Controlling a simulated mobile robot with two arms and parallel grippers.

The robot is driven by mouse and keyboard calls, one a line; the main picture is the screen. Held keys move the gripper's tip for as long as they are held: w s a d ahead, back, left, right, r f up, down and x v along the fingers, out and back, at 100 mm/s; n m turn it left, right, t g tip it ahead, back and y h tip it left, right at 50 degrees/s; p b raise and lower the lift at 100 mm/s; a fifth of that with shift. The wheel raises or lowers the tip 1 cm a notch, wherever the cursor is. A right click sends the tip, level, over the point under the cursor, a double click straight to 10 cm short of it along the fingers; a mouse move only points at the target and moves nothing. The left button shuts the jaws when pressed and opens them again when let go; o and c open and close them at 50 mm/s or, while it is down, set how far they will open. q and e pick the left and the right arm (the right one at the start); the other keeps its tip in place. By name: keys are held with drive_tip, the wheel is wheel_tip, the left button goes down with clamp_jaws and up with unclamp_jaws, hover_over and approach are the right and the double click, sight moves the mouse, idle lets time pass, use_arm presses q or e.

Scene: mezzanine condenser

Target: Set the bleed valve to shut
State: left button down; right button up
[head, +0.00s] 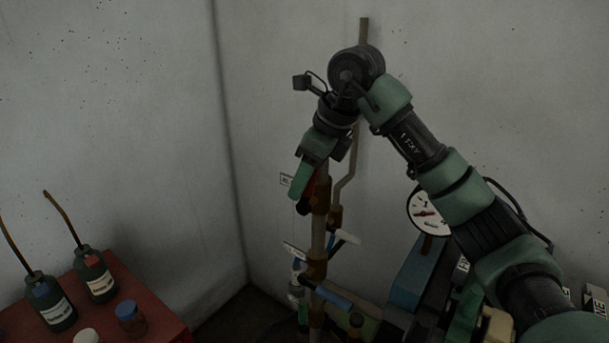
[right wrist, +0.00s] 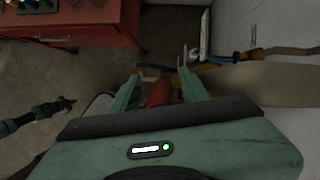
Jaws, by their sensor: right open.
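My right gripper (head: 304,182) is open and points down at the upper part of the vertical pipe (head: 318,230). A red handle (head: 308,190) shows just behind its fingers. In the right wrist view the red handle (right wrist: 158,93) lies between the spread fingers of the right gripper (right wrist: 160,88); I cannot tell whether they touch it. A small label (head: 286,180) beside it is too small to read, so I cannot confirm that this is the bleed valve. A dark green arm end, likely my left gripper (right wrist: 66,104), shows at the left of the right wrist view.
A round gauge (head: 430,212) stands behind my right arm. A red cabinet (head: 150,305) with bottles (head: 95,275) stands at the lower left. Walls close the corner behind.

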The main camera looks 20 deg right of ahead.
drive_tip(key=shift+w, duration=0.1)
drive_tip(key=c, duration=1)
drive_tip(key=shift+a, duration=0.1)
drive_tip(key=shift+r, duration=0.1)
idle(0.5)
